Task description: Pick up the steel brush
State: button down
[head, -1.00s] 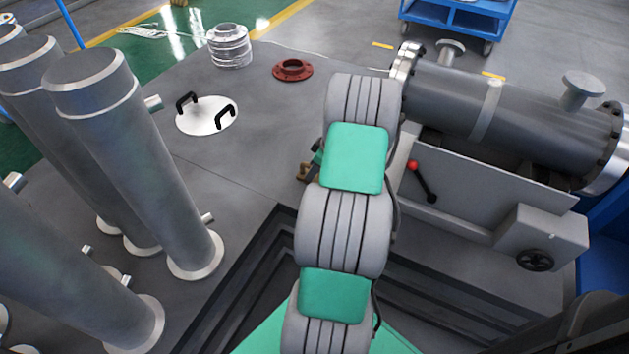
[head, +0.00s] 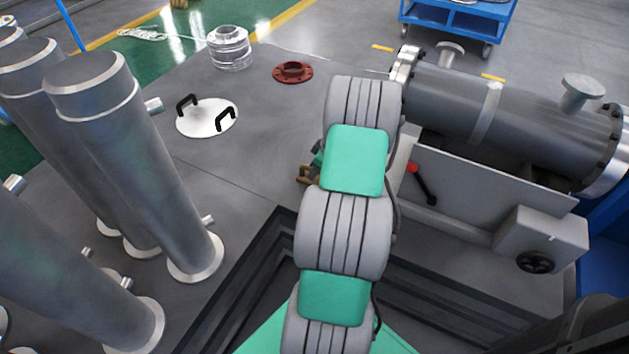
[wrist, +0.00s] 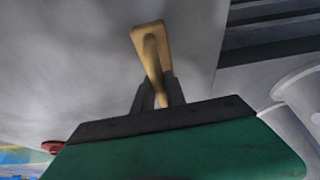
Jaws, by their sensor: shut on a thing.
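The steel brush shows in the wrist view as a light wooden handle (wrist: 150,38), running away from the camera between the gripper fingers. Its bristles cannot be made out. My gripper (wrist: 160,88) is shut on the handle, with one dark finger on each side. In the head view a small brown piece (head: 307,174), probably the brush, shows just left of my arm. The arm hides most of it and of the gripper there. I cannot tell whether the brush touches the grey surface.
Grey upright cylinders (head: 140,165) stand at the left. A white disc with black handles (head: 205,118), a red flange (head: 292,72) and a silver ribbed part (head: 230,48) lie on the grey surface. A large flanged shell (head: 480,100) lies at the right. A dark stepped recess (head: 265,245) is in front.

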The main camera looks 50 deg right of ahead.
jog(key=shift+r, duration=0.15)
jog(key=shift+r, duration=0.25)
notch_tip(320, 180, up, 3)
jog(key=shift+f+p, duration=0.15)
jog(key=shift+p, duration=0.6)
jog(key=s+a+r+p, duration=0.3)
jog(key=s+a+r, duration=0.6)
jog(key=s, duration=0.1)
jog(key=shift+a+r, duration=0.3)
jog(key=shift+a, duration=0.05)
jog(key=c, duration=2)
grip_release()
grip_shut()
